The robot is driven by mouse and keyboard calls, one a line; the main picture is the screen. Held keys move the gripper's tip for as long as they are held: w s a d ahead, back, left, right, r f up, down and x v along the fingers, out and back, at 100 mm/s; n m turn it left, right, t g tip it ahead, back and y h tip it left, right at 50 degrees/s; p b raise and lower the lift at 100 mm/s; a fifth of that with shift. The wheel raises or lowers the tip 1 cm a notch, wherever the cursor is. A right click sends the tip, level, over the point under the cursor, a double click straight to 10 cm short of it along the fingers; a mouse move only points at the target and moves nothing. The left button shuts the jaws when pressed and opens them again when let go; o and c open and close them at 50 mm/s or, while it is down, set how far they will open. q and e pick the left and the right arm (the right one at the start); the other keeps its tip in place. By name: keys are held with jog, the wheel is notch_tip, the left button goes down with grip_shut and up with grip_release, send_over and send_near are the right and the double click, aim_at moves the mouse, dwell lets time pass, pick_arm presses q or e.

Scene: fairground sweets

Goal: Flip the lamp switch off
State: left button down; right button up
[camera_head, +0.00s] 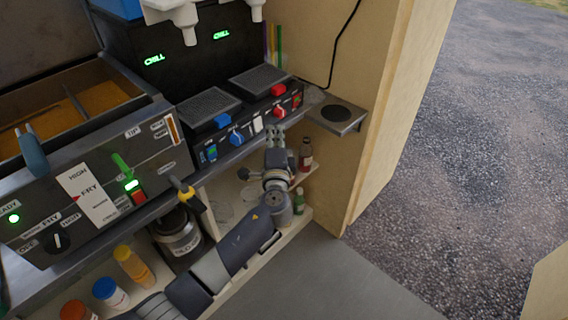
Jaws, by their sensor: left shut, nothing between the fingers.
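No switch in view can be read as the lamp switch. My left gripper (276,131) is shut and empty, pointing up just below the right part of this panel. It looks close to the panel's lower edge; I cannot tell whether it touches. My right gripper is out of view.
The fryer (150,165) at left has a green lever, a lit green light and a red switch. Bottles (306,154) and jars (180,236) stand on shelves below the counter. A small ledge (350,125) juts out at right by the wooden wall. Floor is clear at lower right.

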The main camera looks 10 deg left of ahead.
pick_arm(q)
jog(key=s, duration=0.9)
jog(key=shift+s+d+r, duration=0.3)
jog(key=shift+d+r, duration=0.05)
jog(key=shift+d, duration=0.05)
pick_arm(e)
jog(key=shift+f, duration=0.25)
